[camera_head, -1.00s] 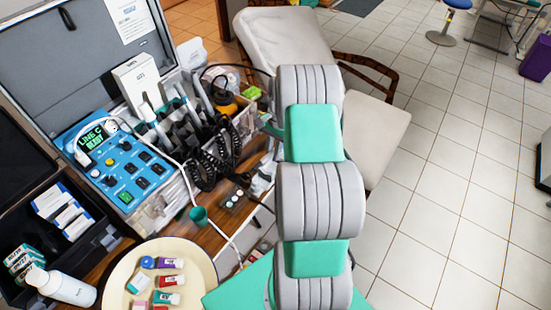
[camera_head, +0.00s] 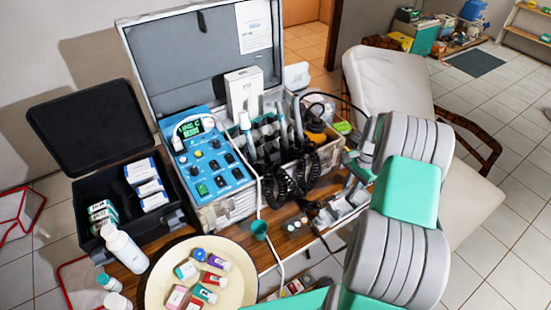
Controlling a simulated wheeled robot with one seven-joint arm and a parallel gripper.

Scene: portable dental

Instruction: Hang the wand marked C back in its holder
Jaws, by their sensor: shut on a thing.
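My gripper (camera_head: 338,208) is small and partly hidden behind my arm, low at the table's right edge, beside the wand holder. It is shut on a slim thing, probably the wand; no letter C is legible on it. The holder (camera_head: 268,150) is a dark rack at the right of the open case. Several pale wands (camera_head: 282,122) stand upright in it, with black coiled cords (camera_head: 285,182) hanging in front. The blue control panel (camera_head: 208,160) has a green display (camera_head: 196,128) that appears to read LINE C and READY.
A round cream tray (camera_head: 238,292) with small coloured containers stands in front. A teal cup (camera_head: 260,230) and a white cord lie between it and the holder. An orange-and-black item (camera_head: 317,130) stands right of the wands. A padded chair (camera_head: 390,85) is behind my arm.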

